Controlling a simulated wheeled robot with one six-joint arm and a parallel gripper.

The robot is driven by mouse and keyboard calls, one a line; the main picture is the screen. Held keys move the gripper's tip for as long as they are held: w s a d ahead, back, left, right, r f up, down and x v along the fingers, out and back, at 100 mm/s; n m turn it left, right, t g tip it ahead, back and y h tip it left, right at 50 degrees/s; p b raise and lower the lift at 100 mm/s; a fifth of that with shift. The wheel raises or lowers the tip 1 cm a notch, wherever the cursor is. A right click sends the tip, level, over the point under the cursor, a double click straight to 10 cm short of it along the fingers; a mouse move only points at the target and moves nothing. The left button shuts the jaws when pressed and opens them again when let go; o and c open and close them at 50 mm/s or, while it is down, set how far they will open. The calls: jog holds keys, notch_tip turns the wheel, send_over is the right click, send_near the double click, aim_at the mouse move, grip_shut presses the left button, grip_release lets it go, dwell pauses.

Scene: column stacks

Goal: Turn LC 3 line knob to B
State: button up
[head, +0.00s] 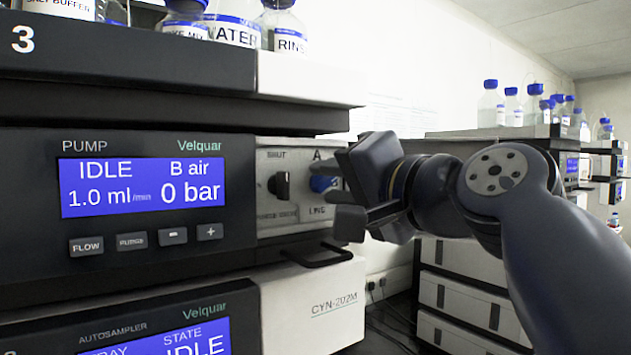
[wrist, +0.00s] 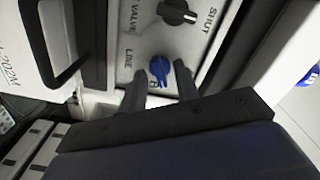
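The blue LINE knob (head: 323,183) sits on the pale valve panel of the unit marked 3. In the wrist view the blue knob (wrist: 159,71) shows between the tips of my gripper's fingers, with a letter B partly visible just below it. In the head view the letter A is above the knob; which way the knob points is hard to tell. My gripper (head: 340,195) is open, its two fingers (wrist: 160,82) apart on either side of the knob. Whether they touch it is unclear. The pump screen (head: 143,186) reads IDLE, B air, 1.0 ml/min, 0 bar.
A black valve knob (head: 281,185) marked SHUT is left of the blue knob; it also shows in the wrist view (wrist: 177,12). A black handle (head: 318,256) juts out below the panel. Bottles (head: 235,25) stand on top. Another stack (head: 470,290) stands behind my arm.

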jog(key=shift+d, duration=0.1)
grip_shut()
jog(key=shift+m, duration=0.3)
jog(key=m+p, duration=0.1)
jog(key=m, duration=0.2)
jog(key=shift+m+p, duration=0.3)
jog(key=shift+p, duration=0.1)
jog(key=shift+m+p, duration=0.35)
jog(key=shift+m, duration=0.55)
jog(key=shift+f, duration=0.1)
